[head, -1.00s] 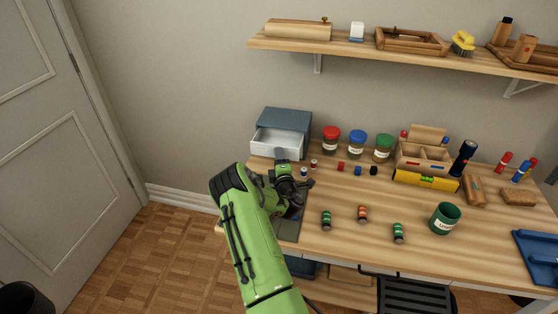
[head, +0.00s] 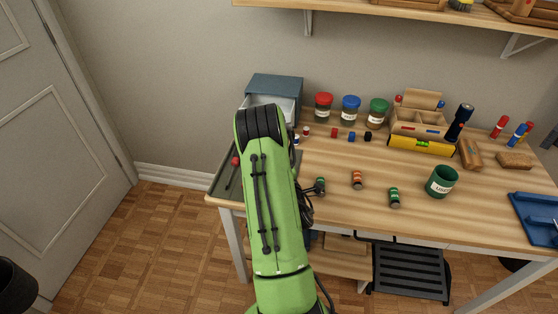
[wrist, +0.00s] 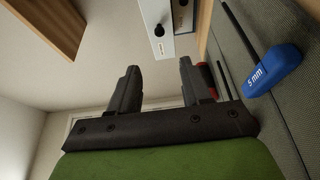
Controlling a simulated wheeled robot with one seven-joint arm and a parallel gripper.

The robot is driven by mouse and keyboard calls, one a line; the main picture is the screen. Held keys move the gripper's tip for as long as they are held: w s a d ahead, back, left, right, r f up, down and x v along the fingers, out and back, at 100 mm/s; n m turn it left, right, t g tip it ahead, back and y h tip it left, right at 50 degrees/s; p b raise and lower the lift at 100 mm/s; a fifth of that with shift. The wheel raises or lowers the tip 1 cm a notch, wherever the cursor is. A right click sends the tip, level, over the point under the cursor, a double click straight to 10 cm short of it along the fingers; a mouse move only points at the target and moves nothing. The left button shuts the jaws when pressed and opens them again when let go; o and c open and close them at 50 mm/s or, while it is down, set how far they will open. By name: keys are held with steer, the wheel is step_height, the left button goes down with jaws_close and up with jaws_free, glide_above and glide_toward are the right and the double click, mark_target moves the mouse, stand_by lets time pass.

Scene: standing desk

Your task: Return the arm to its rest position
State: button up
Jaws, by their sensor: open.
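My green arm (head: 270,200) rises in the middle of the head view, in front of the left part of the desk. It hides my gripper there. In the wrist view my gripper (wrist: 160,78) shows two dark fingers standing apart with nothing between them. Beyond the fingers is a white drawer front with a knob (wrist: 158,30). A blue hex-key handle marked 5 mm (wrist: 272,70) lies on a grey mat (wrist: 285,125) to the right. A red handle (wrist: 207,76) shows partly behind the right finger.
The blue-grey drawer unit (head: 275,87) has its drawer open, partly hidden by my arm. Several lidded jars (head: 351,110), small batteries (head: 357,180) and a green cup (head: 441,182) stand on the wooden desk (head: 420,222). A shelf (head: 400,12) hangs above.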

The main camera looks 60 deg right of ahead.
stand_by(0.4)
steer(key=w+a+r+m+g+p, duration=0.25)
steer(key=w+r+m, duration=0.25)
steer(key=r, duration=0.5)
steer(key=w+a+r+m+y+p, duration=0.2)
steer(key=a+r+m+y+p, duration=0.25)
steer(key=a+r, duration=0.6)
steer(key=s+a+r+g+y+p, duration=0.1)
steer(key=s+a+r+y+p, duration=0.2)
steer(key=a, duration=0.6)
steer(key=s+a+r+g+y+p, duration=0.1)
steer(key=s+a+r+g+y, duration=0.15)
steer(key=s+a, duration=0.4)
steer(key=s+a+g+y+p, duration=0.1)
steer(key=s+a+y, duration=0.1)
steer(key=s+a, duration=0.5)
steer(key=shift+s+a+r+y, duration=0.3)
steer(key=shift+s+a+r, duration=0.1)
steer(key=shift+s, duration=0.5)
